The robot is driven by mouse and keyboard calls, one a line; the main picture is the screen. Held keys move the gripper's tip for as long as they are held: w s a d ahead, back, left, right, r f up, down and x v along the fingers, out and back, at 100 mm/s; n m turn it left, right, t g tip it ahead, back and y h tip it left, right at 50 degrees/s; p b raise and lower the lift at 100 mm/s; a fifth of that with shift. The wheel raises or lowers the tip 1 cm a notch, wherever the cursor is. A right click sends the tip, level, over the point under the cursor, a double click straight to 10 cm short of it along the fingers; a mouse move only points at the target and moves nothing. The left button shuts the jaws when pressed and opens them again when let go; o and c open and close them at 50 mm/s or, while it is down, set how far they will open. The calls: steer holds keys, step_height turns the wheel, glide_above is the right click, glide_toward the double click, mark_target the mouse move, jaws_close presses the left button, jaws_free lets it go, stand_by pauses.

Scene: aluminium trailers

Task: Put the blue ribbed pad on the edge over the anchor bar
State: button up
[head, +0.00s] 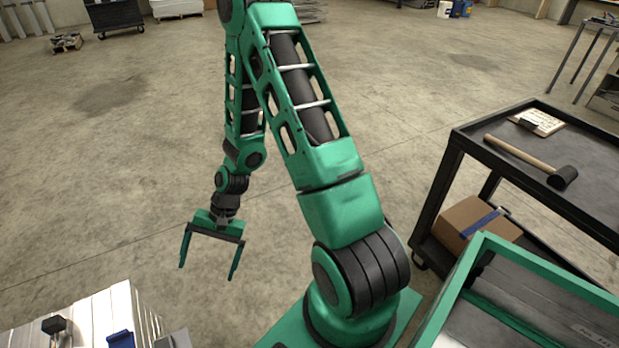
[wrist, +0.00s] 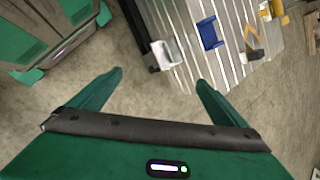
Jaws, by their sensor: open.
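My gripper (head: 208,268) is open and empty, hanging above the concrete floor beside the aluminium trailer. In the wrist view its two fingers (wrist: 160,78) are apart with bare floor between them. A small blue piece (wrist: 210,33), apparently the blue ribbed pad, lies on the slatted aluminium trailer surface (wrist: 188,20), beyond the fingertips and apart from them. It also shows at the bottom of the head view (head: 120,340), partly cut off. Its ribs are too small to make out. I cannot tell which part is the anchor bar.
A grey bracket (wrist: 163,54) sits at the trailer's near edge. Yellow-and-grey parts (wrist: 252,42) lie farther along it. At right stand a dark cart (head: 470,135) with a mallet (head: 560,176) and a cardboard box (head: 470,222).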

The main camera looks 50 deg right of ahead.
steer(key=s+d+r+n+h, duration=0.2)
steer(key=s+d+r, duration=0.1)
steer(key=d+r, duration=0.5)
steer(key=s+d+r+n+h, duration=0.1)
steer(key=s+d+r+h, duration=0.2)
steer(key=d+r, duration=0.45)
steer(key=s+d+r, duration=0.2)
steer(key=s+r, duration=0.5)
steer(key=s, duration=0.1)
steer(key=s+d+r+h, duration=0.1)
steer(key=s+d+r, duration=0.2)
steer(key=s+r, duration=0.4)
steer(key=shift+s+d, duration=0.35)
steer(key=shift+s, duration=0.1)
steer(key=shift+r, duration=0.1)
